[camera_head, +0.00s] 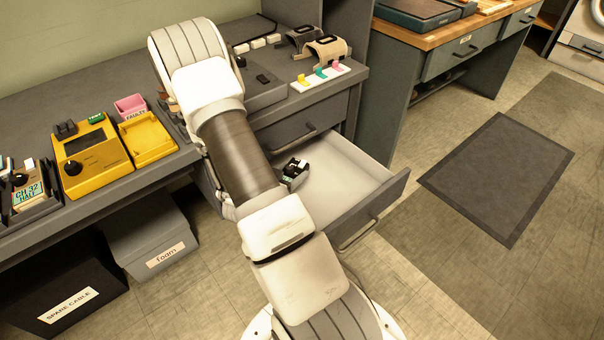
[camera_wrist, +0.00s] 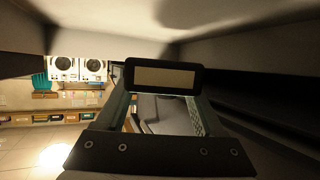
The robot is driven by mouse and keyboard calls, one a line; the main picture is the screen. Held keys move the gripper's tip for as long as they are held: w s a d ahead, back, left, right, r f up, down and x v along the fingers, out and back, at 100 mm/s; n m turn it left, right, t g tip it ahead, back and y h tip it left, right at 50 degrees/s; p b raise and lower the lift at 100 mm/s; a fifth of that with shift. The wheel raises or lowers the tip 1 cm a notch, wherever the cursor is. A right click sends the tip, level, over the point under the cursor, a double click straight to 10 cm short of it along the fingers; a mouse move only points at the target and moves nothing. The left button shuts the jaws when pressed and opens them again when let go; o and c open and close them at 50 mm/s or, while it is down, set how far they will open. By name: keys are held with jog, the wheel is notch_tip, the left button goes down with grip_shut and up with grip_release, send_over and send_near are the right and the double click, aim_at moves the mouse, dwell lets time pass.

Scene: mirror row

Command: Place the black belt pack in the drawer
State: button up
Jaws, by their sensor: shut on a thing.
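The black belt pack (camera_wrist: 128,77) is between my fingertips in the wrist view, a black block with a beige panel facing the camera. My gripper (camera_wrist: 162,98) is shut on it. In the head view my arm hides most of the gripper. A small dark thing with white and green bits, probably the pack (camera_head: 291,178), shows beside my arm over the inner left part of the drawer. The drawer (camera_head: 345,180) is pulled open, pale inside with a grey front. I cannot tell whether the pack touches its floor.
A closed drawer (camera_head: 300,130) sits above the open one. A foam box (camera_head: 150,240) stands below. A dark mat (camera_head: 497,175) lies on clear floor at right.

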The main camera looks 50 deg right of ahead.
aim_at(302, 170)
jog(key=x, duration=0.2)
jog(key=shift+w+d+f, duration=0.1)
jog(key=shift+d+f, duration=0.15)
jog(key=d+f+b, duration=0.1)
jog(key=w+d+f+b, duration=0.1)
jog(key=d, duration=0.1)
jog(key=shift+d+f, duration=0.25)
jog(key=shift+f, duration=0.1)
jog(key=shift+r, duration=0.1)
jog(key=shift+f, duration=0.65)
jog(key=o, duration=1.5)
jog(key=shift+o, duration=0.2)
